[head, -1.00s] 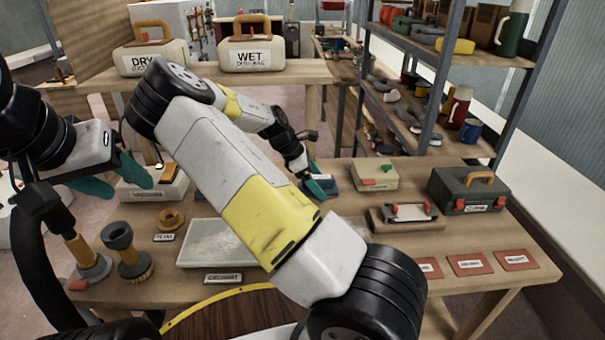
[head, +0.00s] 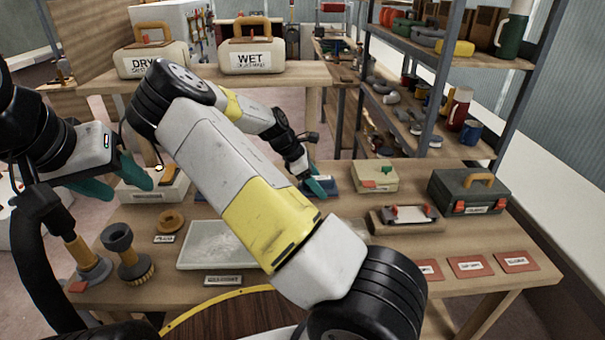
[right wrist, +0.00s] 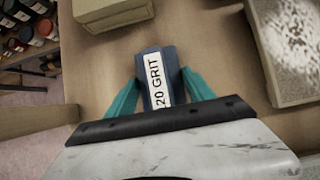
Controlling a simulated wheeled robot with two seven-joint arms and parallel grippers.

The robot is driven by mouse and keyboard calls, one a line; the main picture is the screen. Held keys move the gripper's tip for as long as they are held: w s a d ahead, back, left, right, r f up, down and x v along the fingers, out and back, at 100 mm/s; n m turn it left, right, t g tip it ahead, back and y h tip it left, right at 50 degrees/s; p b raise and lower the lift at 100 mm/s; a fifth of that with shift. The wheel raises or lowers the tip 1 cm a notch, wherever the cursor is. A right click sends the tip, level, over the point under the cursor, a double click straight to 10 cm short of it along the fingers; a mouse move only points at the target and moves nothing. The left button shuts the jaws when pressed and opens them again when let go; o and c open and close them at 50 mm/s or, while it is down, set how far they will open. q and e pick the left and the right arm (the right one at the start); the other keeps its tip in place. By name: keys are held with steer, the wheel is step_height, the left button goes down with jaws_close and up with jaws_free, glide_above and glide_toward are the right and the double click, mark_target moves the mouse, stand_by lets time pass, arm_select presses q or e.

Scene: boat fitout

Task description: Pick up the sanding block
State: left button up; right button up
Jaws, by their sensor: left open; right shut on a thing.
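The sanding block is a dark blue block with a white label. The right wrist view shows the block (right wrist: 150,65) between my teal fingers, and the label reads "20 GRIT", its start perhaps hidden. My right gripper (right wrist: 152,88) is shut on its sides. In the head view the right gripper (head: 317,187) is low at the back of the workbench, with part of the blue block (head: 345,185) showing beside it. My left gripper (head: 122,182) is open and empty at the left, above the bench's left side.
Several red cards lie at the front right. My right arm hides the bench's middle. Shelves (head: 440,60) stand behind.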

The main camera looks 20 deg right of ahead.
mark_target(321, 180)
steer(key=shift+r, duration=0.35)
steer(key=r, duration=0.1)
steer(key=s+r, duration=0.1)
steer(key=shift+a+r, duration=0.2)
steer(key=shift+r, duration=0.15)
steer(key=s+a, duration=0.1)
steer(key=s, duration=0.3)
steer(key=s+a+r, duration=0.1)
steer(key=s+a, duration=0.1)
steer(key=s, duration=0.3)
steer(key=s+a, duration=0.1)
steer(key=s, duration=0.4)
steer(key=shift+s+a+r, duration=0.15)
steer(key=shift+a, duration=0.1)
steer(key=o, duration=0.8)
steer(key=shift+c, duration=0.2)
steer(key=c, duration=0.4)
